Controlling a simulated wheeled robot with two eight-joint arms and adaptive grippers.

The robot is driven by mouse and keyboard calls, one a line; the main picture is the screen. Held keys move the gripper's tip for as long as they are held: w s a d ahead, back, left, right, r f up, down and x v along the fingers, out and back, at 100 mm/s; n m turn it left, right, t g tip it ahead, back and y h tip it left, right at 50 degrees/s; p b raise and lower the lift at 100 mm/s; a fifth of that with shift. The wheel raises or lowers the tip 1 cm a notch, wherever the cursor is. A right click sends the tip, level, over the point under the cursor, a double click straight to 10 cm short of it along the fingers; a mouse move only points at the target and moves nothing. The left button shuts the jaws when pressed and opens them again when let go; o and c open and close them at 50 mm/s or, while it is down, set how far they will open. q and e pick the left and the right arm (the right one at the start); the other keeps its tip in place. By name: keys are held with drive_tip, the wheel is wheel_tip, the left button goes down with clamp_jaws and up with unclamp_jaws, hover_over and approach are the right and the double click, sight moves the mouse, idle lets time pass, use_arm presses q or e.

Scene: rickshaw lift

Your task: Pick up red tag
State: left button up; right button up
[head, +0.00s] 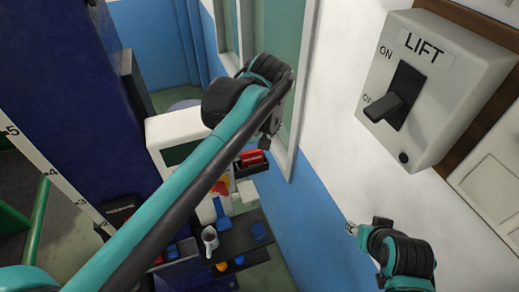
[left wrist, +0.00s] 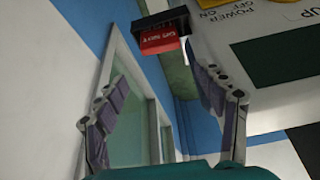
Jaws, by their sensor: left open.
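The red tag (head: 252,158) with white lettering sits in a small black holder (head: 250,170) beside the pale control box in the head view. The tag also shows near the top of the left wrist view (left wrist: 158,40). My left gripper (left wrist: 157,75) is open and empty, its fingers spread on either side below the tag in that view, apart from it. In the head view, my left gripper (head: 271,122) hangs above the tag and is partly hidden by its wrist. My right gripper (head: 350,229) is at the lower right, far from the tag; its jaws are too small to read.
The pale control box (head: 168,127) stands left of the tag. A LIFT switch box (head: 435,75) is on the wall at right. A dark tray (head: 232,241) with a mug and tools lies below. A blue and white wall (head: 290,215) runs close to the right.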

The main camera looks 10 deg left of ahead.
sight(252, 152)
use_arm(q)
drive_tip(key=x, duration=0.7)
drive_tip(key=s+x, duration=0.1)
drive_tip(key=x, duration=0.3)
drive_tip(key=shift+d+f+p, duration=0.1)
drive_tip(key=shift+f+p, duration=0.2)
drive_tip(key=shift+p, duration=0.1)
drive_tip(key=shift+w+f, duration=0.25)
drive_tip(key=shift+f, duration=0.05)
drive_tip(key=shift+s, duration=0.1)
drive_tip(key=c, duration=0.9)
